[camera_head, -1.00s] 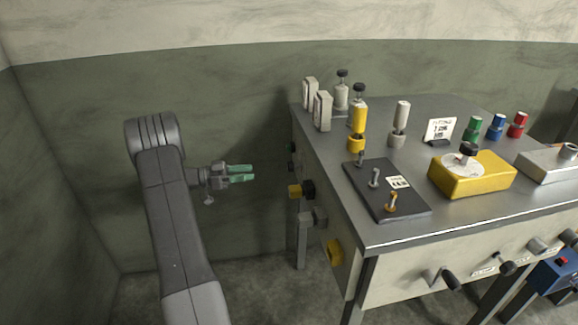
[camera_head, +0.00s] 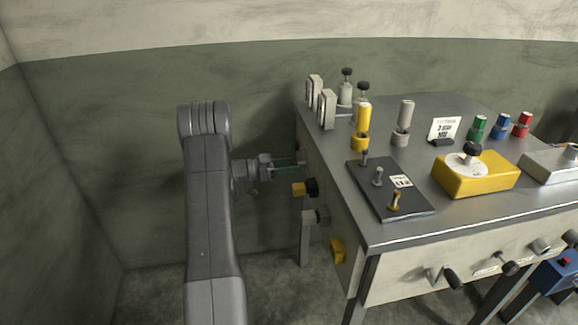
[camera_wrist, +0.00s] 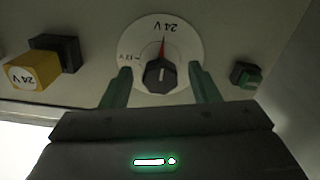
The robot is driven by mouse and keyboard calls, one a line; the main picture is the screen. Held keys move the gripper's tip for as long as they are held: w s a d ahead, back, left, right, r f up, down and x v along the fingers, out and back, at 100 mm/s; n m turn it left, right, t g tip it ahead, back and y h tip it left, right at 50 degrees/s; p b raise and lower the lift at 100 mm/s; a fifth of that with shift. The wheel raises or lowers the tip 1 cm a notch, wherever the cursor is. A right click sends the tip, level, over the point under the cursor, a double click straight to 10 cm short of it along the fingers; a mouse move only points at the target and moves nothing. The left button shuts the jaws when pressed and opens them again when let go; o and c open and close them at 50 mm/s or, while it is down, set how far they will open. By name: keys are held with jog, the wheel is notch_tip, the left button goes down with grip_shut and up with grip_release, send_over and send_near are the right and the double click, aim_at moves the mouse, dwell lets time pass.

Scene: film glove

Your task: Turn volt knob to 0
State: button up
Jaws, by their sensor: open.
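The volt knob (camera_wrist: 160,76) is black and sits on a round white dial (camera_wrist: 187,35) in the wrist view. The dial has a "24 V" mark and a red pointer that points at about that mark. My gripper (camera_wrist: 159,80) is open, with one green finger on each side of the knob. I cannot tell whether the fingers touch it. In the head view my gripper (camera_head: 302,167) reaches the left side panel of the bench, and the knob is hidden there.
A yellow block labelled 24 V (camera_wrist: 32,72) on a black mount is left of the dial. A small green and black button (camera_wrist: 247,76) is to its right. The metal bench (camera_head: 450,215) carries a yellow box (camera_head: 490,178), a dark switch plate and several coloured posts.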

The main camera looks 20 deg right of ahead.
jog(key=c, duration=1)
jog(key=shift+o, duration=0.2)
